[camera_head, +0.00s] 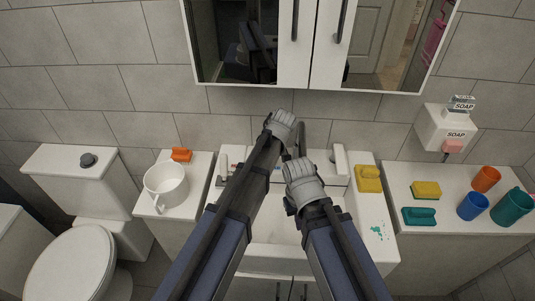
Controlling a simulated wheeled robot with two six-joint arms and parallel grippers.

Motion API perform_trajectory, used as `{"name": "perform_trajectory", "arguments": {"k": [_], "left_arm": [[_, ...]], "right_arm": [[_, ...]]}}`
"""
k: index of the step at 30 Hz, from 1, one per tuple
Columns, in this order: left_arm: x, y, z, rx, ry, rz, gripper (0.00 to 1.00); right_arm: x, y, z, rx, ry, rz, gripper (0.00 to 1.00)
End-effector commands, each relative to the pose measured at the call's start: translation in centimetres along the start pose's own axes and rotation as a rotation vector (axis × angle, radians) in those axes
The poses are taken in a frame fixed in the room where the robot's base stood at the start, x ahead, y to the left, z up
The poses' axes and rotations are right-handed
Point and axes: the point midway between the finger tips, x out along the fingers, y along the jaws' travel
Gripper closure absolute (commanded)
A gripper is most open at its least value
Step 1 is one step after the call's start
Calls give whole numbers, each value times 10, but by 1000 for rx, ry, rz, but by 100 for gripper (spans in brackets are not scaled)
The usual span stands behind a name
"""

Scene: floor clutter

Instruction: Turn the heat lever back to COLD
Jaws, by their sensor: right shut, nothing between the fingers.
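A white sink basin (278,225) stands in the middle under the mirror cabinet. A grey tap spout (301,137) rises behind it, partly hidden by my grippers. A pale upright handle (340,160) stands right of the spout. A small fitting with a red mark (233,166) is at the left. I cannot read any COLD label or tell which is the heat lever. My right gripper (298,165) is shut and empty over the back of the sink, in front of the spout. My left gripper (284,117) is farther back, left of the spout; its fingers are unclear.
A yellow item (368,178) and teal spots (377,231) are on the sink's right side. The right counter (425,179) holds sponges and cups. A soap dispenser (445,128) is on the wall. A mirror cabinet (308,45) hangs above.

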Motion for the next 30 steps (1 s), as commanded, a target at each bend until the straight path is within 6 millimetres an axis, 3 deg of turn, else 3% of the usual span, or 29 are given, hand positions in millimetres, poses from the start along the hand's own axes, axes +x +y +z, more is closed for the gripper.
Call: {"name": "perform_trajectory", "arguments": {"k": [6,7,15,24,30], "left_arm": [[0,0,0,1,-1,1,100],[0,0,0,1,-1,1,78],[0,0,0,1,0,1,50],[-2,0,0,1,0,1,50],[-14,0,-1,1,0,1,50]], "right_arm": [[0,0,0,0,0,0,100],[0,0,0,0,0,0,100],[0,0,0,0,0,0,100],[-2,0,0,0,0,0,100],[-14,1,1,0,0,0,100]]}}
